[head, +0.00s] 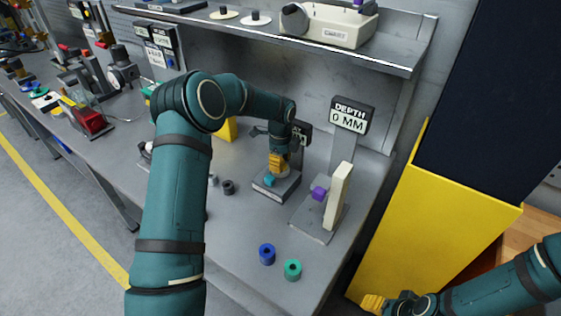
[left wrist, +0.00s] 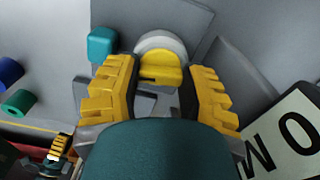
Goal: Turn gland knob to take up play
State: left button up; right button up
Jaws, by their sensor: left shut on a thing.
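The gland knob (left wrist: 160,68) is yellow and sits against a pale round body (left wrist: 163,42) in the left wrist view. My left gripper (left wrist: 160,75) has its yellow ribbed fingers on both sides of the knob, shut on it. In the head view my left gripper (head: 279,160) points down over a small grey base plate (head: 270,190), and its fingers mostly hide the knob. A teal block (left wrist: 102,44) is beside the knob. My right gripper (head: 372,303) is at the bottom right, away from the bench, and its opening is unclear.
A sign reading DEPTH 0 MM (head: 350,117) stands behind a stand with a purple block (head: 320,190) and cream upright plate (head: 339,195). Blue (head: 267,253) and green (head: 292,269) rings lie near the front edge. A shelf (head: 330,48) overhangs the back.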

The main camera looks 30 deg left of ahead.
pick_arm(q)
jog(key=o, duration=1.2)
jog(key=shift+f, duration=0.1)
notch_tip(320, 180, up, 12)
jog(key=shift+s, duration=0.15)
